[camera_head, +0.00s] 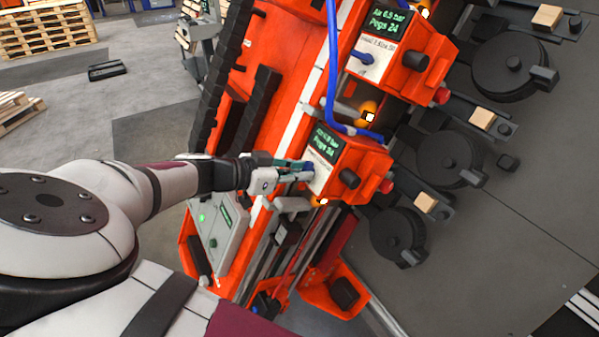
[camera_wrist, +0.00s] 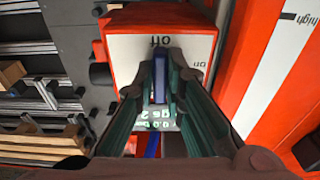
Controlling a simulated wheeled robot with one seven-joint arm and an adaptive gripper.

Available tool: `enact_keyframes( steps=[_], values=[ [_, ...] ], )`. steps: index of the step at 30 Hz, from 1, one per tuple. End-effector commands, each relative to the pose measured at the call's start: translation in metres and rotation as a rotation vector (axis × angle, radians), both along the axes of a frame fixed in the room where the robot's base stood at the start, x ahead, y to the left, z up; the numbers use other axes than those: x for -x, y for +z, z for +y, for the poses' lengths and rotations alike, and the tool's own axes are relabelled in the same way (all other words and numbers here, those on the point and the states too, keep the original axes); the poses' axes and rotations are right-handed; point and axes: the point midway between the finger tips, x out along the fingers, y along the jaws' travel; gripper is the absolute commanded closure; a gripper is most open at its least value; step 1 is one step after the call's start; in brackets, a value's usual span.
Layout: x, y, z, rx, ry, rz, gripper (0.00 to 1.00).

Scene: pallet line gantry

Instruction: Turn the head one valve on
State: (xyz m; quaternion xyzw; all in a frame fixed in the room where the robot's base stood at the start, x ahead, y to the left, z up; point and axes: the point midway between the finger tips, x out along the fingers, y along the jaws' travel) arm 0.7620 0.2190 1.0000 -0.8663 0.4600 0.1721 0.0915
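The blue valve handle (camera_wrist: 160,78) sits on the white face of an orange head box (camera_head: 350,165). In the wrist view the handle points at the "off" mark (camera_wrist: 159,40); the "on" mark (camera_wrist: 198,64) is to its right. My gripper (camera_head: 301,168) is at this face, its two green-lined fingers (camera_wrist: 162,85) on either side of the handle and seemingly against it. The box's screen (camera_head: 325,141) seems to read zero air pressure, in small text. In the head view the fingers partly hide the handle.
A second orange head box (camera_head: 400,55) with its own blue handle (camera_head: 363,57) stands above. Blue hoses (camera_head: 333,70) run down beside the boxes. Round black discs (camera_head: 450,158) lie to the right. Open grey floor (camera_head: 120,100) and wooden pallets (camera_head: 45,28) are at the left.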

Motion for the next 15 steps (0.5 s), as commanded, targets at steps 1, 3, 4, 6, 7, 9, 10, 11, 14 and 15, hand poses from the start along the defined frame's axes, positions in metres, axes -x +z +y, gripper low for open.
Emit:
enact_keyframes(
  steps=[1,3,4,6,7,9,10,11,14,15],
  values=[
    [-0.0001,0.0000,0.0002,0.000,0.001,0.000,1.00],
    [-0.0001,0.0002,0.0002,0.000,0.001,0.000,1.00],
    [-0.0001,0.0002,0.0002,0.001,0.002,0.001,1.00],
    [0.0001,0.0004,0.0001,0.004,0.004,0.006,1.00],
    [0.0002,0.0005,0.0001,0.006,0.007,0.009,1.00],
    [0.0006,0.0008,0.0001,0.015,0.014,0.022,1.00],
    [0.0007,0.0009,0.0001,0.020,0.019,0.029,1.00],
    [0.0009,0.0010,0.0001,0.025,0.024,0.037,1.00],
    [0.0014,0.0015,-0.0005,0.050,0.047,0.074,1.00],
    [0.0016,0.0017,-0.0008,0.063,0.058,0.093,1.00]
  ],
)
